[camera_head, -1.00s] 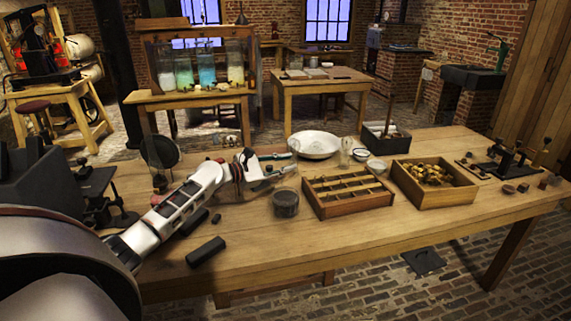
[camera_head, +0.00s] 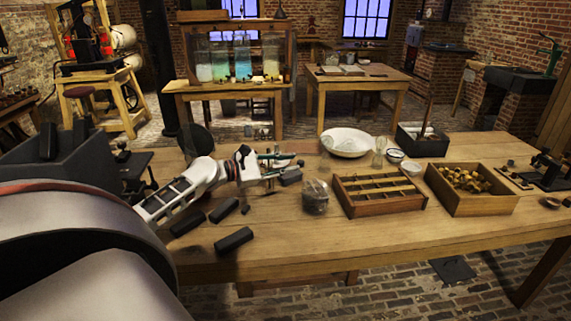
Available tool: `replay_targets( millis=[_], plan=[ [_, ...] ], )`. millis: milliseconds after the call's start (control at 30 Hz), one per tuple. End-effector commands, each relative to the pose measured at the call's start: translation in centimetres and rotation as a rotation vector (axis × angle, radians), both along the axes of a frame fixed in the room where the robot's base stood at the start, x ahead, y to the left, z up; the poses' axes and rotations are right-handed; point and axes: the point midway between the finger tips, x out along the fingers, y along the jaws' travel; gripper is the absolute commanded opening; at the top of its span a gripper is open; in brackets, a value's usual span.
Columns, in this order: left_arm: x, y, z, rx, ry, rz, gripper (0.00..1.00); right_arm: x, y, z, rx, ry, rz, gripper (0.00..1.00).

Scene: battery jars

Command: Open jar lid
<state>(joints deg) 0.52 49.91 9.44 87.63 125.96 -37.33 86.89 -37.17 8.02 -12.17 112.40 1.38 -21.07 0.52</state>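A small glass jar (camera_head: 315,199) with brownish contents stands on the wooden table, left of the divided tray. Its top is too blurred to tell whether a lid sits on it. My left gripper (camera_head: 288,168) is just left of and behind the jar in the picture, apparently above the table. A dark grey piece shows at its near fingertip, and I cannot tell whether it is a finger pad or something held. The finger gap is too small to read. My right gripper is not in view.
Dark blocks (camera_head: 234,239) lie on the table (camera_head: 330,245) below my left arm. Right of the jar are a divided wooden tray (camera_head: 381,208) and a box of corks (camera_head: 470,205). A white bowl (camera_head: 347,142) stands behind. The front table edge is clear.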

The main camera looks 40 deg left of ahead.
Motion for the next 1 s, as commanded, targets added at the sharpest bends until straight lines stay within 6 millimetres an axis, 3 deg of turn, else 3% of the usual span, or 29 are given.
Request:
replay_targets(
  millis=[200, 767, 867, 1000],
  plan=[
    [-0.8, 0.3, 0.2, 0.002, 0.000, -0.001, 0.21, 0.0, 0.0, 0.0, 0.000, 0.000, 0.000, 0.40],
    [-0.9, 0.3, 0.1, 0.003, -0.001, -0.001, 0.21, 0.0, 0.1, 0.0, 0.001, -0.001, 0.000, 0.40],
    [-1.2, -0.7, -0.8, 0.041, 0.003, -0.021, 0.21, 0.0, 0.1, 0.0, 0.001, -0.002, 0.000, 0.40],
    [-2.7, -4.8, -4.9, 0.230, 0.010, -0.115, 0.21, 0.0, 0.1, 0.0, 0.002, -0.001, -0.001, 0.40]
  ],
)
